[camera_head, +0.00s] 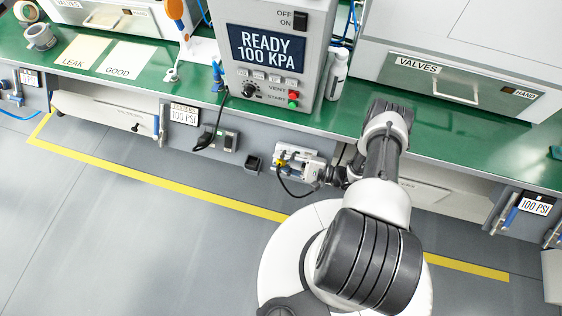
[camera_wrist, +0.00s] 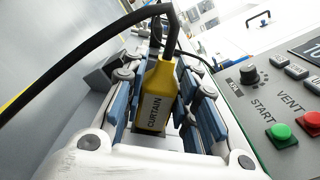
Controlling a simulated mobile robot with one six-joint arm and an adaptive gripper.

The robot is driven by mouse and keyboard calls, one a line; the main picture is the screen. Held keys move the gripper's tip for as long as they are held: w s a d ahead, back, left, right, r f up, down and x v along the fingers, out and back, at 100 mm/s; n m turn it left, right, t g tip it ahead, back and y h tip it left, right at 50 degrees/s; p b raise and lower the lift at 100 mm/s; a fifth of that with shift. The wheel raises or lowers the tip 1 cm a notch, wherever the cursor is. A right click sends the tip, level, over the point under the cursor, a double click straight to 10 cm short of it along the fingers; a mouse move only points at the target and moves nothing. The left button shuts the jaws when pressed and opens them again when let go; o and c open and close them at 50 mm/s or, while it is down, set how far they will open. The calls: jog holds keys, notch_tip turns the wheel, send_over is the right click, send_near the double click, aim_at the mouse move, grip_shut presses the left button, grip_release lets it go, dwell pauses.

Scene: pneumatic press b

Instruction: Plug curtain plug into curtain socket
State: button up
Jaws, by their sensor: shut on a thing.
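In the head view, my gripper (camera_head: 287,160) is low at the front of the bench, with a small bit of the yellow plug (camera_head: 281,162) showing. A small dark box (camera_head: 253,163) is on the bench front just left of my gripper. Its label cannot be read, so I cannot tell whether it is the curtain socket. The plug's lower end is hidden.
The press panel (camera_head: 268,55) reads READY 100 KPA and stands on the green bench (camera_head: 336,118). An outlet box (camera_head: 224,140) with a black cord is on the bench front. A white bottle (camera_head: 337,75) stands beside the press. The floor (camera_head: 130,210) at the left is clear.

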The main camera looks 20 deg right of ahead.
jog(key=o, duration=1.1)
jog(key=shift+d, duration=0.1)
jog(key=v, duration=1.2)
jog(key=w+a+r+n+g+h, duration=0.2)
jog(key=r+n+g, duration=0.35)
jog(key=r, duration=0.85)
jog(key=w+a+r+n+g+h, duration=0.2)
jog(key=w+r+n+g, duration=0.3)
jog(key=r, duration=0.9)
jog(key=s+a+r+n+t+h, duration=0.1)
jog(key=s+a+r+h, duration=0.1)
jog(key=s+r, duration=0.3)
jog(key=s+a+r+n+t+h, duration=0.2)
jog(key=s+r+h, duration=0.3)
jog(key=r, duration=0.3)
jog(key=s+a+r+n+t+h, duration=0.1)
jog(key=s+a+r+n+h, duration=0.1)
jog(key=s+r, duration=0.4)
jog(key=shift+s+a+r+t+h, duration=0.2)
jog(key=shift+s+a+t+h, duration=0.15)
jog(key=shift+s+a+h, duration=0.4)
